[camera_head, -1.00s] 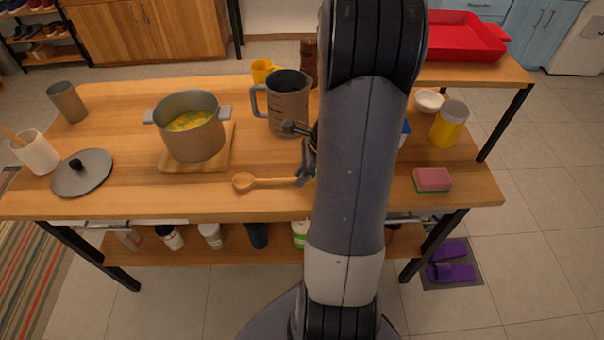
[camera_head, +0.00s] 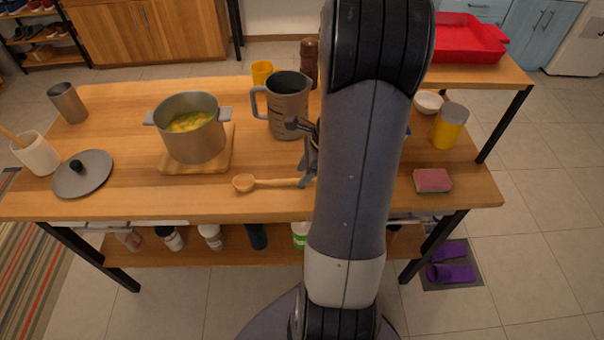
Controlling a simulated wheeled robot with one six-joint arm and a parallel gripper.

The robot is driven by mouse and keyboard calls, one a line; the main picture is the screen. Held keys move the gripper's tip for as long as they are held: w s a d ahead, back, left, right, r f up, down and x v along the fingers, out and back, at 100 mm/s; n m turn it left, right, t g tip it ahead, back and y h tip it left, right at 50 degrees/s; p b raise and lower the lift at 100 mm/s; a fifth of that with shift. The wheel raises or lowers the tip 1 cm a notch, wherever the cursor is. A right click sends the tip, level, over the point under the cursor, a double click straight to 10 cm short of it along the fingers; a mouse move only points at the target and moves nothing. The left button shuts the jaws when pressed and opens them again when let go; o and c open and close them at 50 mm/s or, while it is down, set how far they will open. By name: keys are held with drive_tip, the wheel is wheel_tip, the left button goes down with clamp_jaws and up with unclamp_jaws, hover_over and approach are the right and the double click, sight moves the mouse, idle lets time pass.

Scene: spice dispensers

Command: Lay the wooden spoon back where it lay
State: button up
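The wooden spoon (camera_head: 268,184) lies near the front edge of the wooden table (camera_head: 130,204), its bowl to the left. The end of its handle is hidden behind my arm. My gripper (camera_head: 304,184) is at the handle's right part, partly hidden by my arm. A finger shows just above the handle; I cannot tell whether the fingers are closed on it or apart from it.
A pot of soup (camera_head: 191,128) stands on a wooden board (camera_head: 215,160) to the left. A grey measuring jug (camera_head: 288,106) stands close behind my gripper. A lid (camera_head: 83,176) lies at the left, a sponge (camera_head: 432,181) at the right.

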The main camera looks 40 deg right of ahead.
drive_tip(key=p+v, duration=0.1)
drive_tip(key=v, duration=0.9)
drive_tip(key=shift+r, duration=0.25)
